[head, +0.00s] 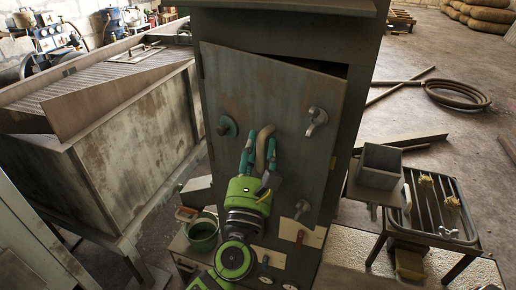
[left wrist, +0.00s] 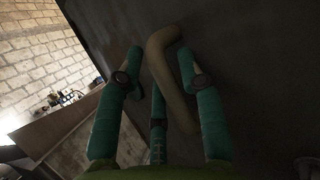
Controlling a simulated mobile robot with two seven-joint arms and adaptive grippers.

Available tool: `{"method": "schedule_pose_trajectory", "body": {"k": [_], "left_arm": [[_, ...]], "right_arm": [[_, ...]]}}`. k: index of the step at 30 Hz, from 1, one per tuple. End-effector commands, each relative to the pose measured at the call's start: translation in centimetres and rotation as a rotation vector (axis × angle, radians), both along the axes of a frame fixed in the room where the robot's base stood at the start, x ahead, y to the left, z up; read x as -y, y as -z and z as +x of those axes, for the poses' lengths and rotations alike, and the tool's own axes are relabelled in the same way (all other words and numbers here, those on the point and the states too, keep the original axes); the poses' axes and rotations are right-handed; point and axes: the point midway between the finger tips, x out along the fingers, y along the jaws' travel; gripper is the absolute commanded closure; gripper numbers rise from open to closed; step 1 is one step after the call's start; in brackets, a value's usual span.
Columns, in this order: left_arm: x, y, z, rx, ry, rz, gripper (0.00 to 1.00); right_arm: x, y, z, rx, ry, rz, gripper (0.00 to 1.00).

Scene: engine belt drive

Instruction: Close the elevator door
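The elevator door (head: 280,95) is a worn grey-green metal panel on a tall cabinet. It stands slightly ajar, with a dark gap along its top and upper right. A curved tan handle (head: 264,146) is on its face; in the left wrist view the handle (left wrist: 169,85) lies between the teal fingers. My left gripper (head: 260,150) is in front of the door, its fingers apart on either side of the handle. I cannot tell whether they touch it. My right gripper is not in view.
The tall cabinet (head: 365,110) frames the door. Levers (head: 317,121) and a round knob (head: 227,127) stick out from the door. A large rusty bin (head: 130,140) stands at left, a green bucket (head: 202,233) low left, and a grated stand (head: 440,210) at right.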

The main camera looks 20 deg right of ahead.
Motion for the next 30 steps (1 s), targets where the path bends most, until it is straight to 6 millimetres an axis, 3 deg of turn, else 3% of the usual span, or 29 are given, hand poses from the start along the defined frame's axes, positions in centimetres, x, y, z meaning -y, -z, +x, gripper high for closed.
{"method": "schedule_pose_trajectory", "body": {"k": [7, 21, 30], "left_arm": [[-1.0, 0.9, -1.3, -0.005, -0.001, 0.000, 0.63], [-5.8, 4.2, -8.1, -0.002, -0.001, 0.002, 0.63], [-6.5, 4.6, -9.2, 0.000, 0.000, 0.000, 0.63]], "right_arm": [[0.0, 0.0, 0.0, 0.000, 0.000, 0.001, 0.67], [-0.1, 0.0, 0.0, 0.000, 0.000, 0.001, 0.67], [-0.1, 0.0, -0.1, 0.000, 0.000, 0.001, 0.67]]}}
